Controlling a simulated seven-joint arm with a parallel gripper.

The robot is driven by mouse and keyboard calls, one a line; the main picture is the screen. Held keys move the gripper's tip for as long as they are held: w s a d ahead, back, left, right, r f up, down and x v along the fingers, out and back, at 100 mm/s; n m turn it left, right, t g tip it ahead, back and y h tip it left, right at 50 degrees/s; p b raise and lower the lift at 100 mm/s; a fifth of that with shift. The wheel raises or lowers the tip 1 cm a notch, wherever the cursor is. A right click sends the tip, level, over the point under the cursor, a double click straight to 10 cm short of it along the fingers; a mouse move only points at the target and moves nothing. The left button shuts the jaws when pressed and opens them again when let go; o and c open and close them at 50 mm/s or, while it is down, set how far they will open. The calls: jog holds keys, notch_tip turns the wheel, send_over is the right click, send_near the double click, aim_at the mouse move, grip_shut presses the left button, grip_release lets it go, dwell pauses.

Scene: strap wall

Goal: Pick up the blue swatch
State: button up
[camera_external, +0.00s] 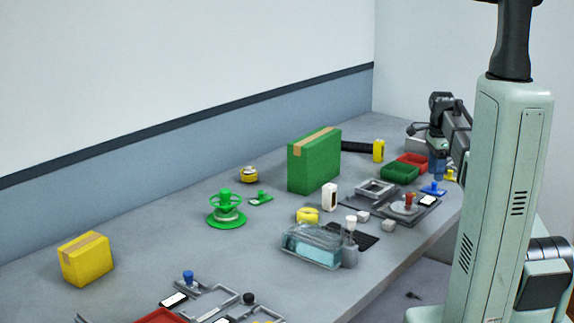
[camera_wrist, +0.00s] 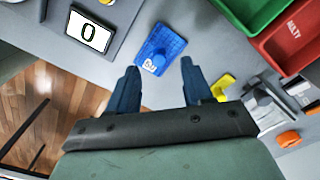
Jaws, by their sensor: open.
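The blue swatch (camera_wrist: 160,48) lies flat on the grey table in the wrist view. My gripper (camera_wrist: 160,82) is open and empty. Its two dark blue fingers stand apart, and the swatch lies just beyond the fingertips, between their lines.
A green bin (camera_wrist: 246,12) and a red bin (camera_wrist: 290,38) stand right of the swatch. A white card marked 0 (camera_wrist: 88,32) lies on a grey tray to the left. A yellow piece (camera_wrist: 224,84) lies near the right finger. The table's edge runs close by, above wooden floor (camera_wrist: 45,85).

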aim_at(435, 183)
jog(key=shift+s+f, duration=0.1)
jog(key=shift+f, duration=1.85)
grip_shut()
